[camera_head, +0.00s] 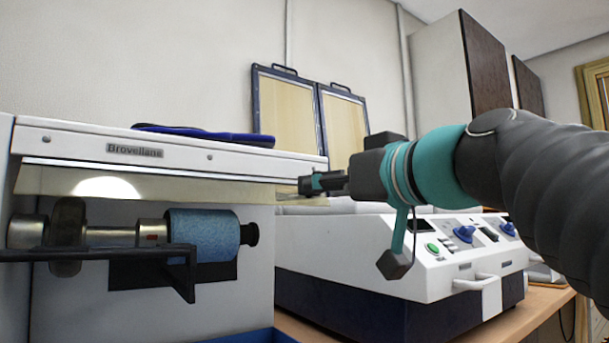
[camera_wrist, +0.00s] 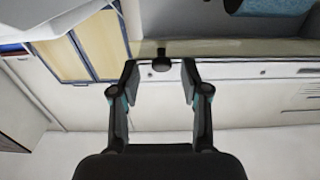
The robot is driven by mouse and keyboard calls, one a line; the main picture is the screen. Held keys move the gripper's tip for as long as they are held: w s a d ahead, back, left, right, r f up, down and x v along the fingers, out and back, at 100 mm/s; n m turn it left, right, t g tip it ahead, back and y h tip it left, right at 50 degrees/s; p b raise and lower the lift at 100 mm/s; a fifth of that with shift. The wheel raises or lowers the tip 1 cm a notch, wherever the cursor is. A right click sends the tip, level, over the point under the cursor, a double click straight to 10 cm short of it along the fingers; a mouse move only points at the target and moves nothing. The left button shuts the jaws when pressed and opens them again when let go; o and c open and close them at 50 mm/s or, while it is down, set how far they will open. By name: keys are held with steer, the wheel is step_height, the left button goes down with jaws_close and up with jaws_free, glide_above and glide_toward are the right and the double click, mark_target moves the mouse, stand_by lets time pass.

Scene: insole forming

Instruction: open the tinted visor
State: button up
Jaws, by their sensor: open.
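The tinted visor (camera_head: 150,187) is a pale yellowish, see-through panel hanging under the white hood of the machine marked "Brovellane" in the head view. In the wrist view it shows as a brownish strip (camera_wrist: 240,47). A small black knob (camera_wrist: 162,64) appears at the strip's edge in the wrist view. My gripper (camera_head: 308,184) is beside the visor's right end in the head view. In the wrist view my gripper (camera_wrist: 160,78) is open, with its fingers either side of the knob in the picture. I cannot tell whether they touch it. The knob is not clear in the head view.
The white hood (camera_head: 70,143) is just above the visor, with a dark blue object (camera_head: 205,134) on top. Behind the visor are a blue roller (camera_head: 203,236) and a shaft. A white machine with knobs (camera_head: 440,240) stands below my arm. Framed panels (camera_head: 345,130) lean behind.

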steer(key=shift+w+a, duration=0.2)
steer(key=shift+w, duration=0.05)
jaws_close()
steer(key=shift+r, duration=0.1)
steer(key=shift+r+g+h+p, duration=0.2)
steer(key=shift+r+g+h, duration=0.25)
steer(key=shift+g, duration=0.35)
steer(key=shift+r+g+h+p, duration=0.15)
steer(key=shift+r+g+h, duration=0.1)
steer(key=shift+g+h, duration=0.45)
steer(key=shift+r+g+h+p, duration=0.2)
steer(key=shift+r+g+h, duration=0.15)
steer(key=shift+g, duration=0.55)
steer(key=shift+a+r+g+h, duration=0.1)
steer(key=shift+r+g+h, duration=0.4)
steer(key=shift+g, duration=0.2)
jaws_free()
steer(key=shift+f, duration=0.1)
